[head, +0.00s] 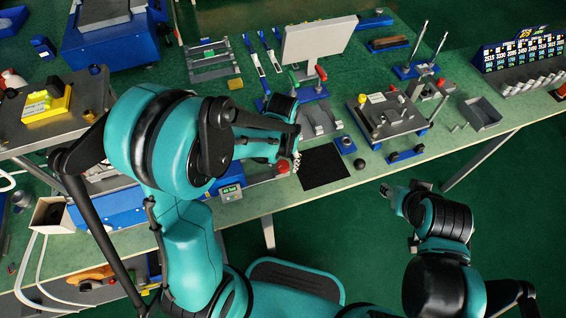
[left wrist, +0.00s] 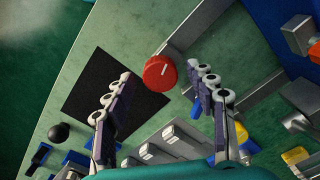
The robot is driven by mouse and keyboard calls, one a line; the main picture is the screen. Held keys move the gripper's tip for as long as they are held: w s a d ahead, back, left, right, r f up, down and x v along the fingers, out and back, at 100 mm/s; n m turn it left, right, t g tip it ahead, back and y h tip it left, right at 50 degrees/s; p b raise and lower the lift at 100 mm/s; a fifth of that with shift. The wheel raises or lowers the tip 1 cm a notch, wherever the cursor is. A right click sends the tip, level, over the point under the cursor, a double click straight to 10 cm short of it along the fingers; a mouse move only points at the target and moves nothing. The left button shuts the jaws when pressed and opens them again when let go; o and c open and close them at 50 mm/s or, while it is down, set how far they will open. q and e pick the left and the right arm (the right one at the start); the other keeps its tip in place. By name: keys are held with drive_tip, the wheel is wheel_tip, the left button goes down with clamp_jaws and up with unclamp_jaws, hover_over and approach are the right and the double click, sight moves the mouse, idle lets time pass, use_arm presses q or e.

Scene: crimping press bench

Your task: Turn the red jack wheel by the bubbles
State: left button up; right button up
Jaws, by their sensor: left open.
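A round red wheel (head: 283,167) with a white mark sits at the bench's front edge, beside a grey metal part. In the left wrist view the red wheel (left wrist: 158,73) lies ahead, between the two fingertips in the picture. My left gripper (head: 296,150) is open and empty above the bench, close to the wheel; I cannot see any contact. The left gripper's fingers (left wrist: 160,80) stand wide apart in the wrist view. My right gripper (head: 390,190) hangs off the bench's front edge, and its jaws are too small to read. I cannot make out any bubbles.
A black mat (head: 323,168) lies right of the wheel, with a black knob (head: 359,163) beside it. A small green display (head: 230,192) stands left of it. Grey blocks (head: 318,118), a fixture plate (head: 388,118) and a grey bin (head: 482,114) stand farther right.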

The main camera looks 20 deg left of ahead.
use_arm(q)
drive_tip(key=c, duration=1.2)
drive_tip(key=shift+o, duration=0.2)
drive_tip(key=shift+n, duration=0.4)
drive_tip(key=n, duration=0.3)
drive_tip(key=shift+n, duration=0.4)
drive_tip(key=n, duration=0.5)
